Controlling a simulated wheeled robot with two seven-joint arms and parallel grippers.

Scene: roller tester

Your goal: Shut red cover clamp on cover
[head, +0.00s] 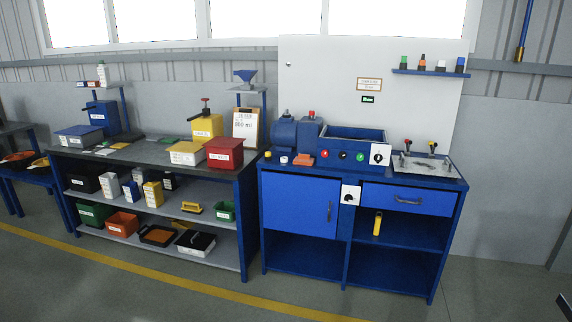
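The blue roller tester bench (456,185) stands right of the middle in the head view. On its top right lies a pale flat plate (440,165), which looks like the cover. Two small clamps with upright handles stand at its back edge. The left one, with a red handle, looks like the red cover clamp (407,145); the other clamp (432,147) has an orange-brown handle. They are too small to tell whether either is shut. A dark piece at the lower right edge looks like my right gripper (565,304), far from the clamps. My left gripper is out of view.
The tester top also bears a blue trough (352,134), buttons and a blue motor housing (284,134). A dark-topped bench (140,152) with boxes, bins and a clipboard adjoins on the left. The floor in front (200,292) is clear, crossed by a yellow line.

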